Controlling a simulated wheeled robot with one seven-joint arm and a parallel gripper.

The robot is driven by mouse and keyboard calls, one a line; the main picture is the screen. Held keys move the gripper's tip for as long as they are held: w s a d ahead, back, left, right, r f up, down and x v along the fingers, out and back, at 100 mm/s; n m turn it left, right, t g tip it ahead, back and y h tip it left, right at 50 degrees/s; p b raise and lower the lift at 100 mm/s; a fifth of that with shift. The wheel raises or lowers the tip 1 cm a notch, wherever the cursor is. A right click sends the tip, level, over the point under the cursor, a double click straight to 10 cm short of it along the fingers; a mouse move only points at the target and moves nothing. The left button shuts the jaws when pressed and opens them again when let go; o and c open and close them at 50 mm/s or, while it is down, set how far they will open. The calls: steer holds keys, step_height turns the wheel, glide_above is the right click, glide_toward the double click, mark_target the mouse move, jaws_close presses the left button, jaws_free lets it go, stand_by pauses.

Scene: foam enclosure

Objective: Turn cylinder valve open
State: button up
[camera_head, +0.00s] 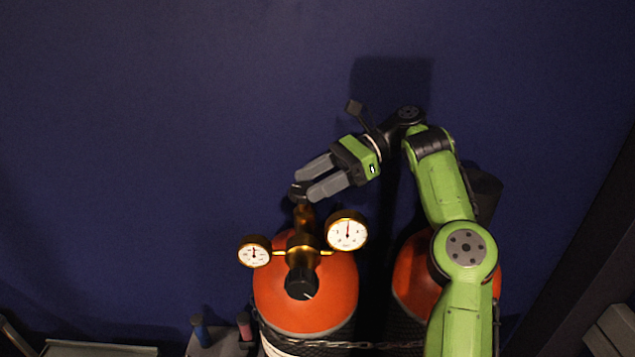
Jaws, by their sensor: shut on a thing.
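An orange gas cylinder (330,309) stands upright at the lower middle of the head view. A brass regulator with two round gauges, a left one (254,251) and a right one (347,231), sits on its top. A black regulator knob (301,283) faces the front. The dark cylinder valve handle (298,190) is at the top of the brass stem (304,215). My gripper (310,183) reaches in from the right, and its two grey fingers are shut on the valve handle. The fingers hide part of the handle.
A second orange cylinder (408,285) stands to the right, partly behind my arm. A chain (340,345) runs across both cylinders. A blue bottle (199,330) and a pink bottle (244,325) stand lower left. The dark blue wall (150,130) behind is bare.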

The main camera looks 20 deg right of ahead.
steer(key=shift+w+a+r+n, duration=0.1)
steer(key=shift+n, duration=0.3)
steer(key=shift+f+g, duration=0.4)
steer(key=shift+f, duration=0.05)
steer(key=shift+h, duration=0.3)
steer(key=o, duration=0.9)
steer(key=shift+o, duration=0.8)
